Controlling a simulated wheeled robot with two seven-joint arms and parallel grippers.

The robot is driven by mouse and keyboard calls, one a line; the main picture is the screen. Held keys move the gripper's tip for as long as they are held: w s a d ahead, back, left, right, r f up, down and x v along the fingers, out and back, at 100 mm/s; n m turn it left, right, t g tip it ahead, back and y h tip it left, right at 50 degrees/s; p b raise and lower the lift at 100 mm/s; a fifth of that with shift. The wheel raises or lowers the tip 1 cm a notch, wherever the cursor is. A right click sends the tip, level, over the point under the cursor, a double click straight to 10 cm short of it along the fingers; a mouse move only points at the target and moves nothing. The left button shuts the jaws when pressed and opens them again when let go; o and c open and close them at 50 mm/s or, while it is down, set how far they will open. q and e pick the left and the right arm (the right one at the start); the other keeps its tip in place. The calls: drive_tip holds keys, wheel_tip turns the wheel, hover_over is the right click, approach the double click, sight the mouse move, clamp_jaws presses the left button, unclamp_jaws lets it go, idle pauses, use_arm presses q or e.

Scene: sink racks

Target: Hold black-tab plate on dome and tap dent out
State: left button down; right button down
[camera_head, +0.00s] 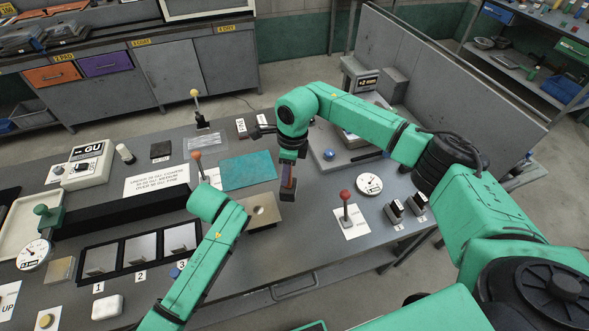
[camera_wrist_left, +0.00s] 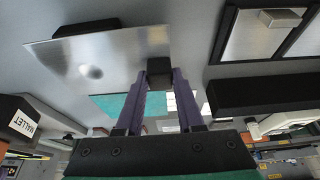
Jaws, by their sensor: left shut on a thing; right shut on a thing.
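The thin silvery plate (camera_wrist_left: 125,58) has a black tab (camera_wrist_left: 159,70) at its edge. A round mark, the dent or bulge, shows on it in the left wrist view. The plate (camera_head: 266,221) looks tan in the head view. My left gripper (camera_wrist_left: 160,82) is shut on the tab; in the head view the arm largely hides it. A dark block (camera_wrist_left: 85,27) is partly hidden by the plate; I cannot make out the dome or its contact. My right gripper (camera_head: 289,180) points down, shut on the black mallet (camera_head: 288,194), right of the plate.
A teal mat (camera_head: 248,171) lies behind the plate. Numbered trays (camera_head: 139,250) stand left, with a long black bar (camera_head: 120,212) behind them. A red-knobbed lever (camera_head: 345,210) and a dial (camera_head: 369,184) stand right. A grey panel (camera_head: 450,75) bounds the bench's right side.

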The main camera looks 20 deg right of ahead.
drive_tip(key=a, duration=1)
drive_tip(key=shift+d+f, duration=0.1)
drive_tip(key=shift+f, duration=0.6)
drive_tip(key=w, duration=0.1)
drive_tip(key=w+r, duration=0.1)
drive_tip(key=w, duration=0.1)
drive_tip(key=w+r, duration=0.1)
drive_tip(key=w, duration=0.1)
drive_tip(key=shift+w, duration=0.25)
idle(0.6)
